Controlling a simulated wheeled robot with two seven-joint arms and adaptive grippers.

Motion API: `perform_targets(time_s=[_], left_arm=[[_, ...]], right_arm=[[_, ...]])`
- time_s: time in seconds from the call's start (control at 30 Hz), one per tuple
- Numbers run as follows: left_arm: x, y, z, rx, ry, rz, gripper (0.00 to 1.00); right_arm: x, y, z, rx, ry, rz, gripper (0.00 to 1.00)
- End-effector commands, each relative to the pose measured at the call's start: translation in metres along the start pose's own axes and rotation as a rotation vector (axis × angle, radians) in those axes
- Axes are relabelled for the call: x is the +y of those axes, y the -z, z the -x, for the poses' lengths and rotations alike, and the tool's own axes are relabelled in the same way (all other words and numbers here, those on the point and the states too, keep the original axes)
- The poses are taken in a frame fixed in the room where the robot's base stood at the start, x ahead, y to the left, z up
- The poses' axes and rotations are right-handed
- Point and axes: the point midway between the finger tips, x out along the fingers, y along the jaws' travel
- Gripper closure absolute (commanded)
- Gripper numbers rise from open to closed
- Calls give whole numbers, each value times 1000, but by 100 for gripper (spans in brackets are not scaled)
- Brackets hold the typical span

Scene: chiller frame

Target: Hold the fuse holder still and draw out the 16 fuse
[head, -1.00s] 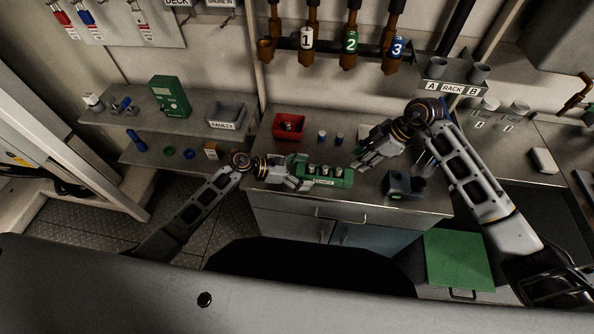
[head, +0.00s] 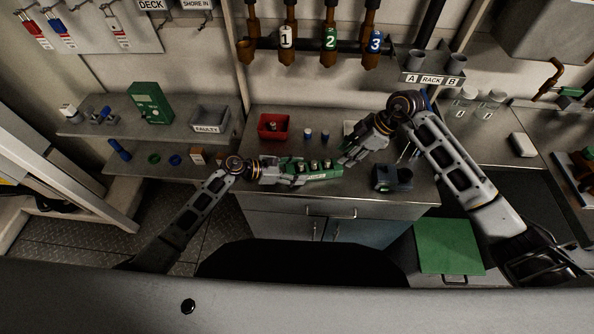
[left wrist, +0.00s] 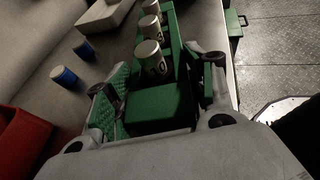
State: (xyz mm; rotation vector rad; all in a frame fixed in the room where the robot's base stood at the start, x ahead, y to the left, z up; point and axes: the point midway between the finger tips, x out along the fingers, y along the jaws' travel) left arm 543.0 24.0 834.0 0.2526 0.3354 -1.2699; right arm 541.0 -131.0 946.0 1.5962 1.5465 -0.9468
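The green fuse holder (head: 318,177) lies near the front edge of the bench, with pale cylindrical fuses standing in a row in it. The left wrist view shows the holder's plain end block (left wrist: 160,108) and three fuses, the nearest one (left wrist: 149,60) bearing a dark marking I cannot read. My left gripper (head: 297,172) has its fingers on either side of the end block, with narrow dark gaps seemingly left beside it. My right gripper (head: 347,154) hangs above and right of the holder, pointing down-left. Its finger opening is unclear, and I see nothing held.
A red bin (head: 273,127) and two small blue-and-white cylinders (head: 308,134) stand behind the holder. A dark grey device (head: 392,177) stands to its right. A grey bin marked FAULTY (head: 209,121) is on the left shelf. Bench space between holder and cylinders is partly clear.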

Motion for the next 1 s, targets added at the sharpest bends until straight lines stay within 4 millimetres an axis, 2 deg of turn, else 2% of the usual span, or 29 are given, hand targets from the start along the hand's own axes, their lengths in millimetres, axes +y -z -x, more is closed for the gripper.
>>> perform_targets(time_s=[0.03,0.1,0.17,0.2,0.37,0.77,1.0], left_arm=[[0,1,0,2,1,1,64],[0,1,0,2,1,2,73],[-1,2,0,2,1,2,74],[-1,2,0,2,1,2,42],[0,2,0,2,1,2,21],[0,1,1,2,0,1,21],[0,2,11,2,0,2,21]], right_arm=[[0,0,0,0,0,0,64],[0,0,0,0,0,0,64],[0,0,0,0,0,0,64],[0,0,0,0,0,0,64],[0,0,0,0,0,0,64],[0,0,0,0,0,0,64],[0,0,0,0,0,0,64]])
